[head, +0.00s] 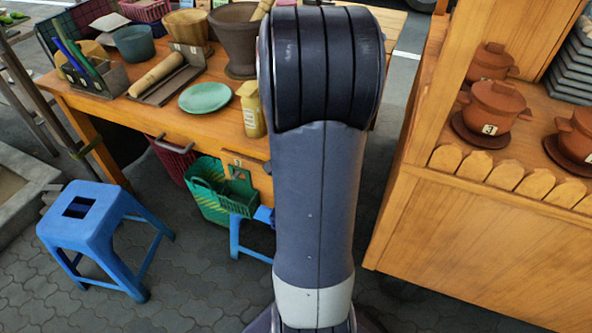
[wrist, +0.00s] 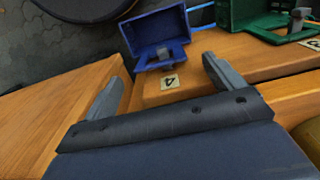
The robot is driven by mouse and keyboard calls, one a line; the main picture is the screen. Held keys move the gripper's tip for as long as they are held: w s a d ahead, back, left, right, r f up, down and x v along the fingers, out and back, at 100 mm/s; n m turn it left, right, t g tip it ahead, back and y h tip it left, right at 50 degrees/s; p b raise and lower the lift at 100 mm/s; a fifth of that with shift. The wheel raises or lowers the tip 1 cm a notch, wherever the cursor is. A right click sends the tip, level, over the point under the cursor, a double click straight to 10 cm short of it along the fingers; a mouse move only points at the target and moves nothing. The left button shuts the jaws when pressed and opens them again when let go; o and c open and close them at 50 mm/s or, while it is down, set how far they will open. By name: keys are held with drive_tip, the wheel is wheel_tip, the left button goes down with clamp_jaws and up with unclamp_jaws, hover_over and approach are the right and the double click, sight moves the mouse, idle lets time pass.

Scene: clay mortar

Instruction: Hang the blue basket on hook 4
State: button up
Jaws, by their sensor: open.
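The blue basket (wrist: 152,31) shows in the wrist view at the edge of the wooden table, beyond my fingertips. A grey hook (wrist: 168,53) shows at its near side, just past the tag reading 4 (wrist: 170,82). The basket appears to hang on that hook, though its lower part is hidden from this angle. My gripper (wrist: 163,70) is open and empty, with its fingers wide apart on either side of the tag and short of the basket.
A green basket (wrist: 258,17) hangs to the right, by another grey hook (wrist: 297,20). The table (head: 95,103) holds a green plate (head: 205,97), a yellow bottle (head: 251,110) and mortars. A blue stool (head: 95,215) stands at left; a cabinet (head: 480,235) stands at right.

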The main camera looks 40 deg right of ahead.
drive_tip(key=shift+f, duration=1.2)
drive_tip(key=shift+c, duration=0.2)
drive_tip(key=c, duration=1.1)
